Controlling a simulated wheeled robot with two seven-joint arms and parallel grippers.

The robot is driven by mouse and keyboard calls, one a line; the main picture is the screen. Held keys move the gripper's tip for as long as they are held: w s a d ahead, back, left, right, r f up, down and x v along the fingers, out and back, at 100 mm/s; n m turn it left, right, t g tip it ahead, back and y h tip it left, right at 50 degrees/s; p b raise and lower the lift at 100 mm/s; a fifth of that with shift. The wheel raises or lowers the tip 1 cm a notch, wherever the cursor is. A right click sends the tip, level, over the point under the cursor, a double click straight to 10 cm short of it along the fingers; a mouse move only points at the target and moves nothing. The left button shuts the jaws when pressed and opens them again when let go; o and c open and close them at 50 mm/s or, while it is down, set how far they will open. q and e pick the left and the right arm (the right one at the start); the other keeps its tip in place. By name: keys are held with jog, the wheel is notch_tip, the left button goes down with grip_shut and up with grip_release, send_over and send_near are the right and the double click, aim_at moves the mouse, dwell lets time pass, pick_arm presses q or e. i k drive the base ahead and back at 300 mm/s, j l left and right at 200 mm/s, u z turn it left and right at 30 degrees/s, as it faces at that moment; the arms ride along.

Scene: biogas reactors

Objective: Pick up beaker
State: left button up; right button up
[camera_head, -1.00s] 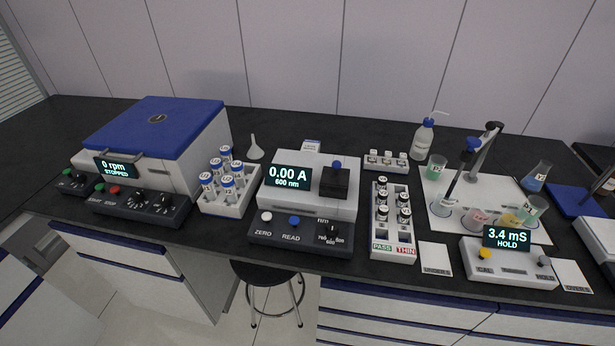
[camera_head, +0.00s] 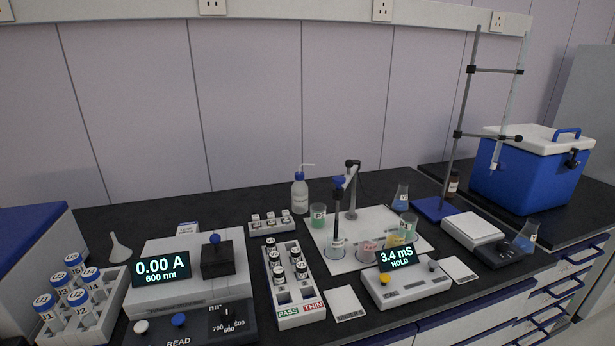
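Several small beakers stand on the white tray (camera_head: 377,217) on the bench. A beaker with green liquid (camera_head: 318,216) stands at its back left corner. Along the front are a beaker with clear liquid (camera_head: 336,248) under the probe, a beaker with pink liquid (camera_head: 368,250) and one with yellow liquid (camera_head: 394,241). Another beaker with green liquid (camera_head: 408,226) stands at the right. Labels are too small to read surely. Neither of my grippers is in view.
The conductivity meter (camera_head: 408,286) reads 3.4 mS in front of the tray. A probe stand (camera_head: 351,190) rises from it. A wash bottle (camera_head: 300,193), vial rack (camera_head: 294,290), photometer (camera_head: 190,275), flask (camera_head: 401,198), burette stand (camera_head: 462,120) and blue cooler (camera_head: 530,172) surround it.

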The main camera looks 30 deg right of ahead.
aim_at(409, 220)
jog(key=z, duration=1.65)
